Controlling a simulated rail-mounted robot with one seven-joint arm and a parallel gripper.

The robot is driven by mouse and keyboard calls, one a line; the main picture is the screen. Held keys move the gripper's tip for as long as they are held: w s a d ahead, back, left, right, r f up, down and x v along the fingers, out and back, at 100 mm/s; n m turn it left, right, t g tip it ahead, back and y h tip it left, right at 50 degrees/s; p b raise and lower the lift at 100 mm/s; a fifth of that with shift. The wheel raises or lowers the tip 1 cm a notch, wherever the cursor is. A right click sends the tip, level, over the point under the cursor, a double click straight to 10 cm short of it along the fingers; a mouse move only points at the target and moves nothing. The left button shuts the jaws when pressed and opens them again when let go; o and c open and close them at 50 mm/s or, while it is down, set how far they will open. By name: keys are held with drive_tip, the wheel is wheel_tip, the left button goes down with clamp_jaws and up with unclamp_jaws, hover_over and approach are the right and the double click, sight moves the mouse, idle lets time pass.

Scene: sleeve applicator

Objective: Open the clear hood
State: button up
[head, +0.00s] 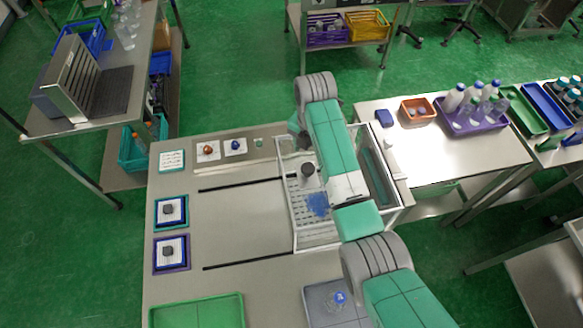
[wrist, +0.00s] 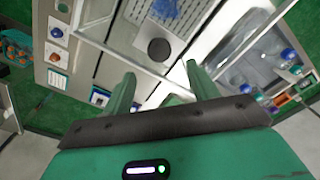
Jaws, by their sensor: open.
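The clear hood (head: 288,205) is a see-through box with a white frame on the steel bench, partly hidden by my arm. Its white frame bars (wrist: 110,54) also cross the wrist view. A slotted light plate with a blue patch (head: 317,205) shows through it. A dark round piece (head: 308,170) shows over the plate and also in the wrist view (wrist: 159,49); I cannot tell whether it is inside the hood. My gripper (wrist: 160,84) is open, with nothing between its two green fingers. It is near the frame's far side; contact cannot be told.
Two black rails (head: 240,184) run along the bench left of the hood. Small trays with dark pieces (head: 168,210) line the left edge. A green tray (head: 197,312) and a grey tray (head: 320,300) lie in front. A side table with bottles (head: 455,98) stands right.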

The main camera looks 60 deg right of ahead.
sight(308, 167)
wheel_tip(308, 167, down, 8)
drive_tip(key=shift+r, duration=0.15)
drive_tip(key=shift+c, duration=0.5)
